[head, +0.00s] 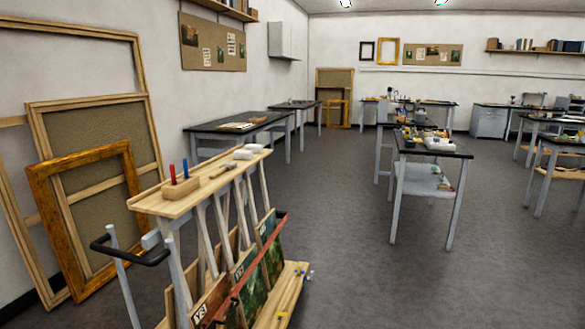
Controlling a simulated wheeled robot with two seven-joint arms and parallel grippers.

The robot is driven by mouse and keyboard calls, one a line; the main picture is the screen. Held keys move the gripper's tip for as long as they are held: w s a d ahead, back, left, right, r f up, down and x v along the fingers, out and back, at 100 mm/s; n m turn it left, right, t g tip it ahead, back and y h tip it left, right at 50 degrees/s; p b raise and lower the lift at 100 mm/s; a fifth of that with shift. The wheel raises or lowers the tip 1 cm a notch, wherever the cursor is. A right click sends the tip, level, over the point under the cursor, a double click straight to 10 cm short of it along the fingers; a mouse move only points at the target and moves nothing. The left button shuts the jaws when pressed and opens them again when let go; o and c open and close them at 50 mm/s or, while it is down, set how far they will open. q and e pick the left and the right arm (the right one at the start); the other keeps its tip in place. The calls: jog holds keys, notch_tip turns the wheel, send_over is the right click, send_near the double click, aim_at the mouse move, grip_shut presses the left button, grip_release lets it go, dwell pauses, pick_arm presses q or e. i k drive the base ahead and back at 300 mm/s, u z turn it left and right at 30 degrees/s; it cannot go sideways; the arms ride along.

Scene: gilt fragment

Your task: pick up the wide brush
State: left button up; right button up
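I cannot pick out the wide brush with certainty. A small, thin brownish item (222,171) lies on the wooden top (160,204) of a painting cart in the near left; it is too small to tell whether it is a brush. The far tables hold many small items that I cannot make out. Neither of my grippers is in view.
The cart top also bears a wooden block (181,188) with red and blue sticks and pale blocks (243,154). Paintings stand in its lower rack. Large frames (90,215) lean on the left wall. A cluttered table (435,150) stands right of centre. Grey floor (360,270) between is clear.

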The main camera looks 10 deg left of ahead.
aim_at(228, 166)
jog(key=z, duration=0.5)
jog(key=i, duration=2.85)
jog(key=u, duration=3.25)
